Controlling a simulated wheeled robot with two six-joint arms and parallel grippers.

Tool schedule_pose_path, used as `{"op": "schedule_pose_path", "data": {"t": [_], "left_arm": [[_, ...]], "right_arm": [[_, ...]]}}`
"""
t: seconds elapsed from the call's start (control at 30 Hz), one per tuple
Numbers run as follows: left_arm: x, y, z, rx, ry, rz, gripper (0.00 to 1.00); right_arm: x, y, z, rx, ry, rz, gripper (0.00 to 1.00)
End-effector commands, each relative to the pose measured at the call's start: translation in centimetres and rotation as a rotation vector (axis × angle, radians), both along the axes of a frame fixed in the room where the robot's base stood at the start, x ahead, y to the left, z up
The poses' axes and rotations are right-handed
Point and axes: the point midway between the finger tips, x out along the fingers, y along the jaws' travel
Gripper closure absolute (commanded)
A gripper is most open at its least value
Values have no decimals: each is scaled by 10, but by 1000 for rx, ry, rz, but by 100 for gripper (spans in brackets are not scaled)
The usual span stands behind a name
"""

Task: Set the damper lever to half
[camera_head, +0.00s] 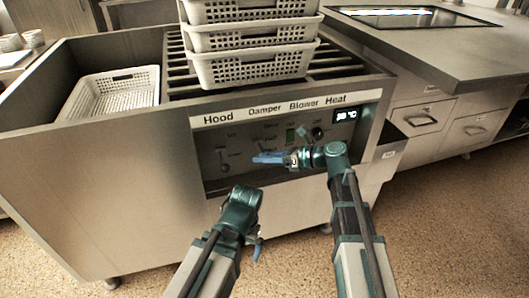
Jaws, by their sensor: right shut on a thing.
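The control panel (212,180) on the cabinet front carries the labels Hood, Damper, Blower and Heat. My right gripper (264,158) has its blue fingers at the lower part of the Damper column, shut on the damper lever. The fingers hide the lever, so its exact setting cannot be read. Small position markings show above the fingers but are too blurred to read. My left gripper (257,250) is low in front of the cabinet, away from the panel, mostly hidden by its own wrist.
The Hood control (224,165) is left of the Damper column. Stacked perforated baskets (253,68) stand on slats above; another basket (115,90) sits at left.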

Motion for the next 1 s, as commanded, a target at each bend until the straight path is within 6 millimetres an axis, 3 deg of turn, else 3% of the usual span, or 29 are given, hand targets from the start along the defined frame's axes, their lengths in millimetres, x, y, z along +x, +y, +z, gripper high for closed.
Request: {"op": "schedule_pose_path", "data": {"t": [0.13,0.63,0.67,0.7,0.8,1.0], "left_arm": [[0,0,9,0,0,-2,0],[0,0,10,0,0,-1,0],[0,0,10,0,0,-1,0],[0,0,10,0,0,-1,0],[0,0,10,0,0,-1,0],[0,0,10,0,0,-1,0]], "right_arm": [[4,0,7,-3,29,-5,100],[4,0,5,-9,47,-7,100],[4,0,5,-9,47,-7,57],[4,0,5,-9,47,-7,50],[3,0,5,-11,48,-6,35],[2,0,4,-13,49,-4,35]]}}
